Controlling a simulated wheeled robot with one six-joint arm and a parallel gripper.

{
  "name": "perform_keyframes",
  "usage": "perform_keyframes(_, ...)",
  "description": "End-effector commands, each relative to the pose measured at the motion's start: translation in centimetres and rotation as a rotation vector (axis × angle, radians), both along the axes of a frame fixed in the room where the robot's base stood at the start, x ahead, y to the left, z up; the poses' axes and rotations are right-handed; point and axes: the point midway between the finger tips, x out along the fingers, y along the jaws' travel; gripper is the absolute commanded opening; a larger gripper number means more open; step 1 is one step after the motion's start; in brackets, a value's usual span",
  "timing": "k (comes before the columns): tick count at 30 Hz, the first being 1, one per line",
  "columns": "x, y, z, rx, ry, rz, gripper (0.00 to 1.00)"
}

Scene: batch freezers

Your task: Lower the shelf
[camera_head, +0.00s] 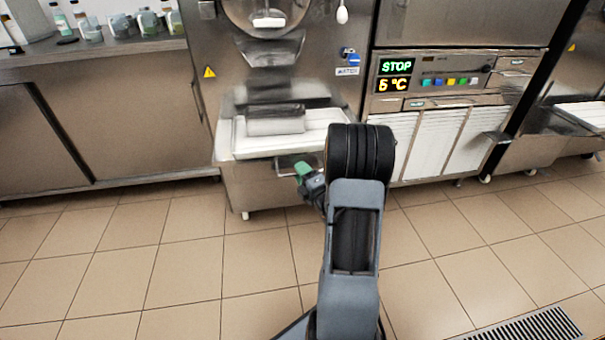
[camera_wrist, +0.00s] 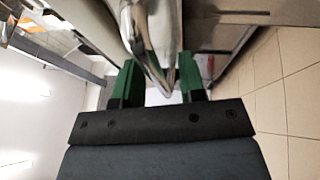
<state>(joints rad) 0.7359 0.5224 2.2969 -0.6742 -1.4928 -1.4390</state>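The shelf (camera_head: 255,149) is a pale, flat ledge on the front of the batch freezer, below its outlet. It looks level and raised. My gripper (camera_head: 304,172) is just below the shelf's front edge, with a green fingertip showing beside a small metal part under the shelf; my arm hides some of this area. In the wrist view my gripper (camera_wrist: 159,75) has its two green fingers well apart. A shiny, curved metal piece (camera_wrist: 152,45) shows between and beyond them. I cannot tell whether the fingers touch it.
A steel counter (camera_head: 110,120) with bottles stands at left. Tiled floor (camera_head: 190,265) in front is clear, with a drain grate (camera_head: 535,328) at lower right.

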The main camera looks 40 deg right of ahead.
Motion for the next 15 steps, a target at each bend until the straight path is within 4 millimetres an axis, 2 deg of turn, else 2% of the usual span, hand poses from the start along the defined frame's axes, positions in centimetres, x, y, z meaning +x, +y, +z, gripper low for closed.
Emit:
perform_keyframes(6,-0.01,0.0,-0.01,0.0,0.0,0.0,0.35)
perform_keyframes(15,-0.03,0.01,-0.02,0.0,0.0,0.0,0.07)
